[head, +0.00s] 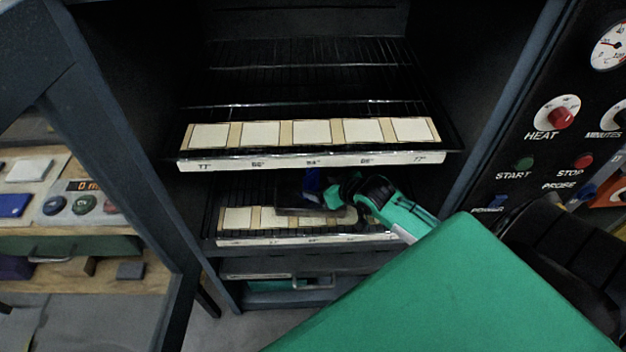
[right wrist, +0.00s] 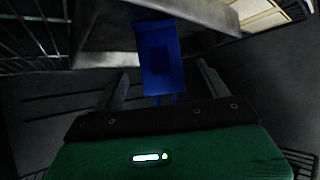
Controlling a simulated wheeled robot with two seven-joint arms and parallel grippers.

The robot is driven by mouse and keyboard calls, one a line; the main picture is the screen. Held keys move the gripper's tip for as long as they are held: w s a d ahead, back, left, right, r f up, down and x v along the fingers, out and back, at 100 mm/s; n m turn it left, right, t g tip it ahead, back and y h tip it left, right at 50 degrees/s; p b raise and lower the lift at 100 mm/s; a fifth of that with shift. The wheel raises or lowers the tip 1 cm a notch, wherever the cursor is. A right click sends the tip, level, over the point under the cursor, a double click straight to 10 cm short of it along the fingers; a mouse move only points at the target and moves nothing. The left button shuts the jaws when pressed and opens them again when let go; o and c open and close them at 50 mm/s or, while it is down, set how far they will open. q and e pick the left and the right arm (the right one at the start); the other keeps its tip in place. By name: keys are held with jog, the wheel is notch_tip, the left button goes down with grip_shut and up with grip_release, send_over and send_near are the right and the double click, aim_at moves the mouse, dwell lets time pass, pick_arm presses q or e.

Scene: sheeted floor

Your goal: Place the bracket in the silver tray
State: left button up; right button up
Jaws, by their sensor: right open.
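A blue bracket (head: 312,180) is inside the cabinet on the lower level. In the right wrist view the bracket (right wrist: 158,50) stands between my right gripper's spread fingers, with gaps on both sides. The silver tray (right wrist: 105,35) shows behind it as a grey metal wall and rim. In the head view the tray (head: 290,210) looks dark and is partly hidden by my gripper. I cannot tell whether the bracket touches the tray's floor. My right gripper (head: 326,192) is open at the bracket; it also shows in the right wrist view (right wrist: 162,74). My left gripper is out of view.
An upper rack (head: 310,103) with a strip of pale labelled squares (head: 311,133) hangs just above my right gripper. A lower strip (head: 238,218) lies by the tray. The control panel (head: 540,160) is at right, the cabinet's open door (head: 110,130) at left.

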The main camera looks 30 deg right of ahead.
jog(key=shift+v, duration=2.3)
